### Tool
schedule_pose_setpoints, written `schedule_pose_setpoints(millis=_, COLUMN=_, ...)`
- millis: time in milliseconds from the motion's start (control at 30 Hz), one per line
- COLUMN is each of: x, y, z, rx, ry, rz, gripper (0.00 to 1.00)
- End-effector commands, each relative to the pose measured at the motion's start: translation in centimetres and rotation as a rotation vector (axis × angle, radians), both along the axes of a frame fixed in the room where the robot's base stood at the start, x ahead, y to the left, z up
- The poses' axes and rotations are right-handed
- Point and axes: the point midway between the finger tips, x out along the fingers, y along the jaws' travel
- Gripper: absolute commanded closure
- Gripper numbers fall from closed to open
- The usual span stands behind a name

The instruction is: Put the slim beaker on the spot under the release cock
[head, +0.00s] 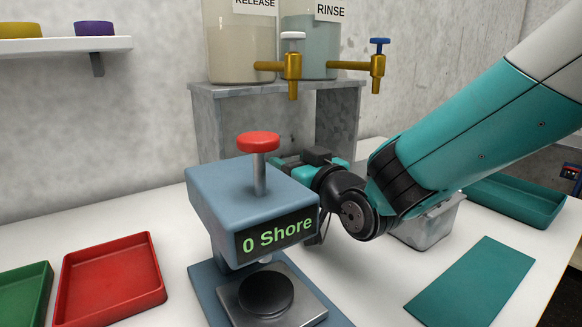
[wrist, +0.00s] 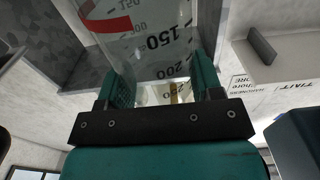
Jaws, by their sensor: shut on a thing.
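The slim beaker (wrist: 150,35) is clear glass with dark graduation marks and a red band, and fills the upper middle of the wrist view. My gripper (wrist: 162,78) is shut on it, with one teal finger on each side. In the head view my gripper (head: 290,160) is partly hidden behind the blue-grey hardness tester, and the beaker cannot be made out there.
The hardness tester (head: 250,205), with a red knob, stands in front of my gripper. A rinse cock (head: 378,68) with a blue handle is right of the release cock. A grey bin (head: 428,230), teal mat (head: 472,282) and red tray (head: 110,280) are on the table.

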Motion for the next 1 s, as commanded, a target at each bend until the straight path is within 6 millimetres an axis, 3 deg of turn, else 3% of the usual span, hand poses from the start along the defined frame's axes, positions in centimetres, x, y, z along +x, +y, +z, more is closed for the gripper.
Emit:
schedule_pose_setpoints(millis=67, x=0.0, y=0.1, z=-0.2, rx=0.0, ry=0.0, rz=0.001, gripper=0.91)
schedule_pose_setpoints(millis=100, x=0.0, y=0.1, z=-0.2, rx=0.0, ry=0.0, rz=0.002, gripper=0.35)
schedule_pose_setpoints(millis=200, x=0.0, y=0.2, z=-0.1, rx=0.0, ry=0.0, rz=0.002, gripper=0.14)
schedule_pose_setpoints(millis=567, x=-0.3, y=0.1, z=0.1, rx=0.0, ry=0.0, rz=0.004, gripper=0.14)
schedule_pose_setpoints(millis=1000, x=-7.6, y=-4.9, z=0.0, rx=0.0, ry=0.0, rz=0.003, gripper=0.14)
